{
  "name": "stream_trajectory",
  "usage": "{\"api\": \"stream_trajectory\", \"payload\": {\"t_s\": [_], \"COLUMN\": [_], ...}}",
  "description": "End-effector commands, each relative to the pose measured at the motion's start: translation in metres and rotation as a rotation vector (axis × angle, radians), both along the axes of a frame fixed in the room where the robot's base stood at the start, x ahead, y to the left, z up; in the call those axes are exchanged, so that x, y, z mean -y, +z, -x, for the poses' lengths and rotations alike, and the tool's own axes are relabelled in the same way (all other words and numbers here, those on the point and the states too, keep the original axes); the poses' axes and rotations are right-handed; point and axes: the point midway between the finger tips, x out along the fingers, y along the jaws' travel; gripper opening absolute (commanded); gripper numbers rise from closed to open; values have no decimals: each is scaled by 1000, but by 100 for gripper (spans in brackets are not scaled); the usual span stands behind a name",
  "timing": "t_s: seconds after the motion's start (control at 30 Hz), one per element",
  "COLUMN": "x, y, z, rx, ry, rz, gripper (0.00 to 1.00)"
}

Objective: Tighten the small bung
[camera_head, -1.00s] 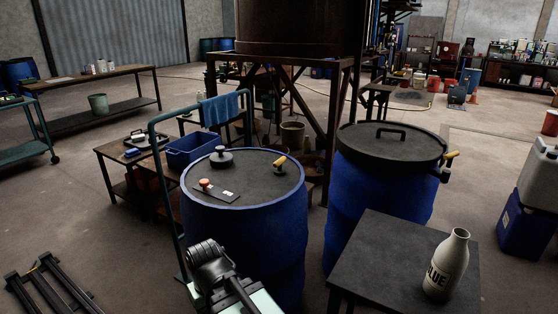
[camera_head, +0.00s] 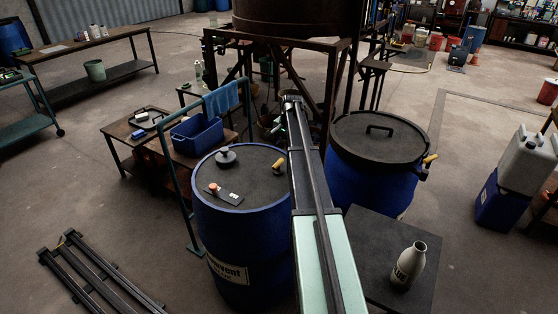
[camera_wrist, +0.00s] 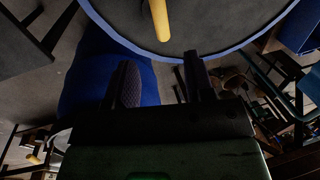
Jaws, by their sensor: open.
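The left blue drum (camera_head: 245,225) stands upright with a dark lid. A yellow-handled fitting (camera_head: 279,165) sits near the lid's right edge, and a black round knob (camera_head: 226,157) near its far edge. I cannot tell for sure which is the small bung. My arm crosses the drum's right side, and my gripper (camera_head: 292,102) is beyond it in the head view. In the wrist view my gripper (camera_wrist: 160,80) has two dark fingers apart with nothing between them. A yellow handle (camera_wrist: 160,20) shows ahead of them on a blue-rimmed lid.
A red-knobbed plate (camera_head: 222,193) lies on the drum lid. A second lidded drum (camera_head: 375,185) stands close to my arm's right. A dark table (camera_head: 365,250) holds a pale bottle (camera_head: 408,265). A blue crate (camera_head: 196,136) and a green rail (camera_head: 178,195) stand left.

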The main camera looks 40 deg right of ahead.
Motion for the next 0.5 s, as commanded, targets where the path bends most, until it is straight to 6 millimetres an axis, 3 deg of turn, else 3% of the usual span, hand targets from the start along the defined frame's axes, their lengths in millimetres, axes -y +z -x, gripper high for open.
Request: {"api": "stream_trajectory", "payload": {"t_s": [0.3, 0.5], "x": [-5, -8], "y": [-75, -102], "z": [-12, -17], "rx": [-1, -1], "ry": [4, 3], "rz": [1, 1], "gripper": [48, 48]}}
